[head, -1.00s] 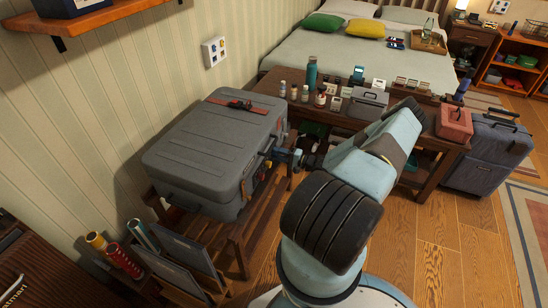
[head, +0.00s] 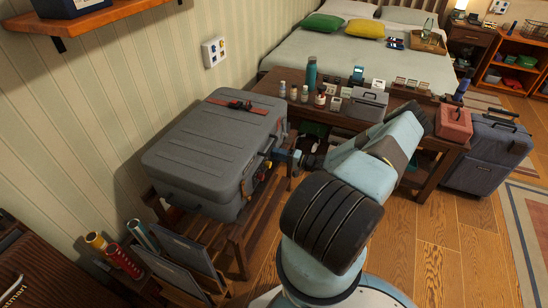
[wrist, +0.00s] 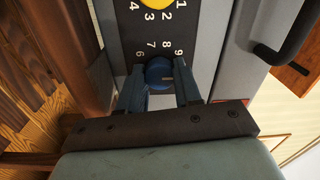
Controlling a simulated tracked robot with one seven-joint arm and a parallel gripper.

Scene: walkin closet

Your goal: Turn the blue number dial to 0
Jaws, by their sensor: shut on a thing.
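The blue number dial (wrist: 159,73) is on a dark panel in the side of the grey suitcase (head: 212,140). In the wrist view it sits between the two fingers of my gripper (wrist: 160,80), which is shut on it. A small light mark shows on the dial's right part. White digits 6, 7, 8 and 9 show around its upper side; the lower part of its scale is hidden by my gripper. A yellow dial (wrist: 157,4) with its own digits lies above it. In the head view my gripper (head: 274,157) is at the suitcase's right side.
The suitcase rests on a wooden rack (head: 238,240). A black handle (wrist: 298,35) stands out from the case to the right of the panel. A table (head: 335,118) with bottles and boxes is behind. Wooden floor (head: 440,230) is clear at the right.

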